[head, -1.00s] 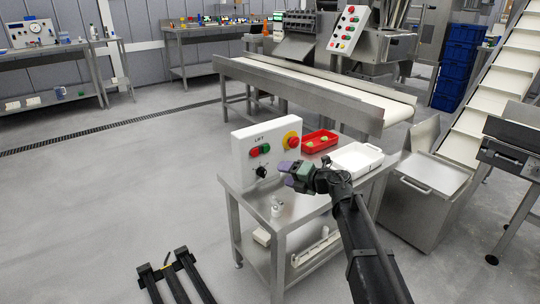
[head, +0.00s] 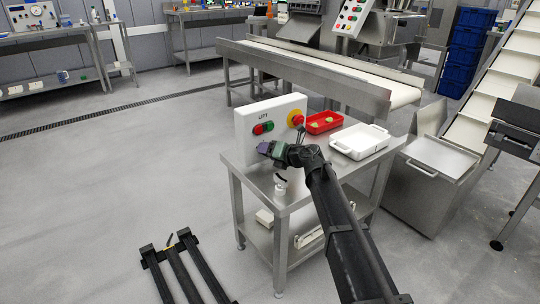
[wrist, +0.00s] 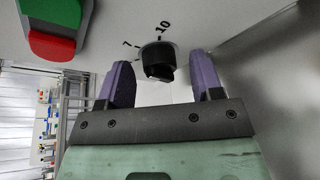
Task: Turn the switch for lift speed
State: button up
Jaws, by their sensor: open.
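The lift speed switch is a black rotary knob (wrist: 158,62) on the white LIFT control box (head: 246,142), with the marks 7 and 10 beside it in the wrist view. In the head view my gripper hides the knob. My gripper (head: 268,148) is in front of the box's lower part. I cannot tell whether the fingertips reach past the knob's face.
Red and green buttons (wrist: 55,30) sit close to the knob. A red stop button on yellow (head: 297,119) is on the box's right. A red tray (head: 323,122) and a white tray (head: 360,141) stand on the steel table (head: 300,188). A small white item (head: 280,186) is near its front edge.

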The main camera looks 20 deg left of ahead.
jog(key=c, duration=0.9)
jog(key=shift+m, duration=0.3)
jog(key=m+b, duration=0.1)
jog(key=m+g+y+b, duration=0.1)
jog(key=shift+w+d+f+m+y, duration=0.1)
jog(key=shift+f+m+y, duration=0.2)
jog(key=shift+m, duration=0.1)
jog(key=shift+m+y+b, duration=0.7)
jog(key=shift+m+b, duration=0.55)
jog(key=shift+m, duration=0.65)
jog(key=shift+r, duration=0.1)
jog(key=o, duration=0.9)
